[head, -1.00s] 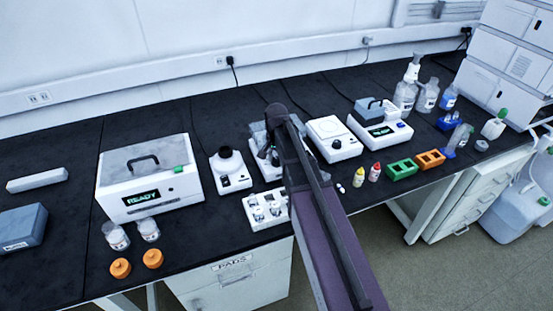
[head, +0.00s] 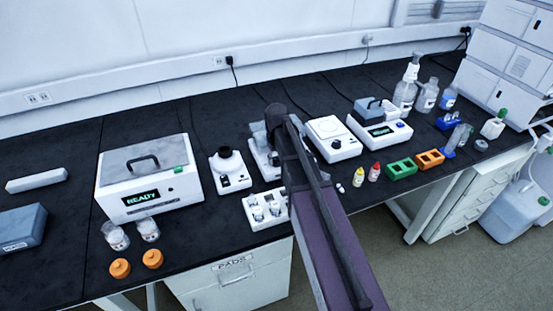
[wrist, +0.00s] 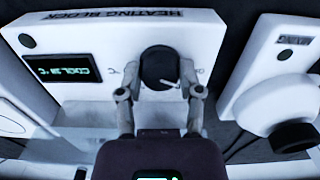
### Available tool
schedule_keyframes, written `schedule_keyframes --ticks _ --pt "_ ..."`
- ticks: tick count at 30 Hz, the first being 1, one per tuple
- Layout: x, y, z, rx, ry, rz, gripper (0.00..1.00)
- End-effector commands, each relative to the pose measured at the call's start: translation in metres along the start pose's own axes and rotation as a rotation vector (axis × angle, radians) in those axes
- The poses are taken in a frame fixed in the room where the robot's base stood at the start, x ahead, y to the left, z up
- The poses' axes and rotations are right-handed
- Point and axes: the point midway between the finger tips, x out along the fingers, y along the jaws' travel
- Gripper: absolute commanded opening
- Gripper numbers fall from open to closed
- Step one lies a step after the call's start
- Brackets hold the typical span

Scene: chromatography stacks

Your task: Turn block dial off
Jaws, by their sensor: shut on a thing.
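The heating block (wrist: 105,35) is a white box with a label along its edge in the wrist view. Its small green display (wrist: 63,68) starts with "COOL"; the rest is hard to read. The block dial (wrist: 158,66) is a round black knob with a light pointer mark. My gripper (wrist: 160,72) is shut on the dial, one finger on each side. In the head view my arm largely hides the heating block (head: 262,171), and the dial cannot be made out there.
A white device with a round top (wrist: 275,103) stands close on the right in the wrist view. In the head view, a white vial tray (head: 255,219) sits in front of the block. A "READY" box (head: 112,203) stands to the left.

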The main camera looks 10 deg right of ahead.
Motion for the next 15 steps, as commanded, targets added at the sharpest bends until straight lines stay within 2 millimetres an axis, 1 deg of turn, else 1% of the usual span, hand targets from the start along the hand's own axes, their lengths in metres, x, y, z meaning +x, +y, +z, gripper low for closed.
schedule_keyframes --ticks 6,15 --pt "0.0005 -0.0002 0.0012 -0.106 -0.002 -0.001 0.00" --pt "0.0005 -0.0002 0.0012 -0.151 -0.003 -0.001 0.00"
